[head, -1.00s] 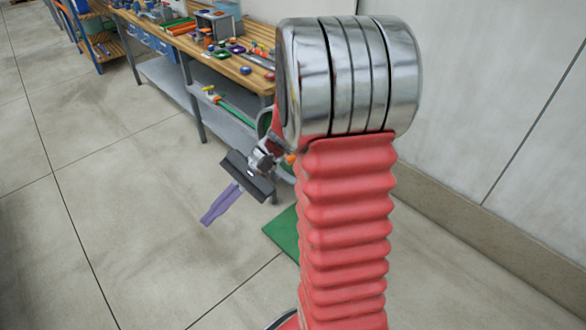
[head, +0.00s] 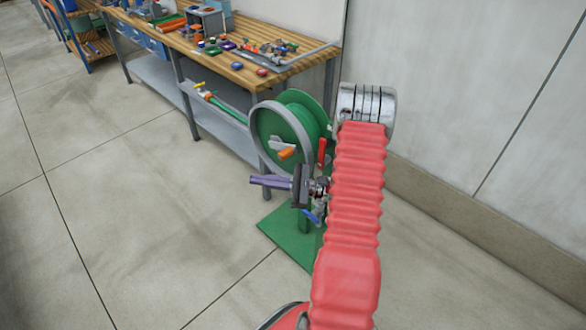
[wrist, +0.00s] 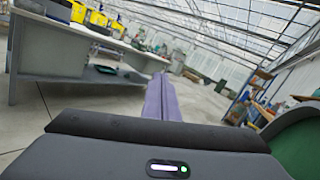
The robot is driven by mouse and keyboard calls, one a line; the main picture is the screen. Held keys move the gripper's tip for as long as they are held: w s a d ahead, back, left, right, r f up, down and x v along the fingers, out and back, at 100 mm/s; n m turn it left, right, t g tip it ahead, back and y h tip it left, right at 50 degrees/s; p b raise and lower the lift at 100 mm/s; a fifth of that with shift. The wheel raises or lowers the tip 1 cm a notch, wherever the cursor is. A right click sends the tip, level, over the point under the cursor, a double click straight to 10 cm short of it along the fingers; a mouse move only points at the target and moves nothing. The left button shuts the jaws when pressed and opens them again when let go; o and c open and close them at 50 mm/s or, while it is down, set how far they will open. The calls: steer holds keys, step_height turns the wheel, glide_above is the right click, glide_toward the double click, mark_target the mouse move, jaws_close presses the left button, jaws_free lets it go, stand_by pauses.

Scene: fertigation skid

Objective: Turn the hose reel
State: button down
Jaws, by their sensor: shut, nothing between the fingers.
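The hose reel (head: 305,108) is a green drum with a grey rim, standing on a green base plate (head: 280,232) at the right end of the workbench. An orange handle (head: 287,153) sits on a grey crank on its face. My gripper (head: 254,181) has purple fingers, shut and empty, pointing left. In the head view it appears just below the reel's rim and handle, not holding either. In the wrist view my shut fingers (wrist: 160,84) point away from the camera, and a green curved part, likely the reel (wrist: 300,145), shows at the right edge. My arm hides some of the stand.
A workbench (head: 255,78) with a wooden top and several small items stands behind the reel. A red lever (head: 322,152) is beside the reel. The floor at left is clear.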

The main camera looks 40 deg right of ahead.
steer(key=s+d+f+m+t+h, duration=0.2)
steer(key=s+d+f+m+h, duration=0.1)
steer(key=d+f+m+h, duration=0.1)
steer(key=s+d+f+m+t+h, duration=0.2)
steer(key=d+f+m+t+h, duration=0.1)
steer(key=d+f+m+h, duration=0.1)
steer(key=s+d+f+m+t+h, duration=0.3)
steer(key=d+f+h, duration=0.2)
steer(key=d+f, duration=0.1)
steer(key=shift+s+d+f+m, duration=0.1)
steer(key=shift+s+d+m, duration=0.1)
steer(key=shift+d, duration=0.25)
steer(key=shift+s+d+f+m, duration=0.1)
steer(key=shift+s+d+m, duration=0.1)
steer(key=shift+d, duration=0.2)
steer(key=shift+w+r, duration=0.1)
steer(key=shift+w, duration=0.05)
steer(key=s+r+x, duration=0.1)
steer(key=r+x, duration=0.1)
steer(key=x, duration=1)
steer(key=shift+w+r, duration=0.25)
steer(key=shift+r, duration=0.2)
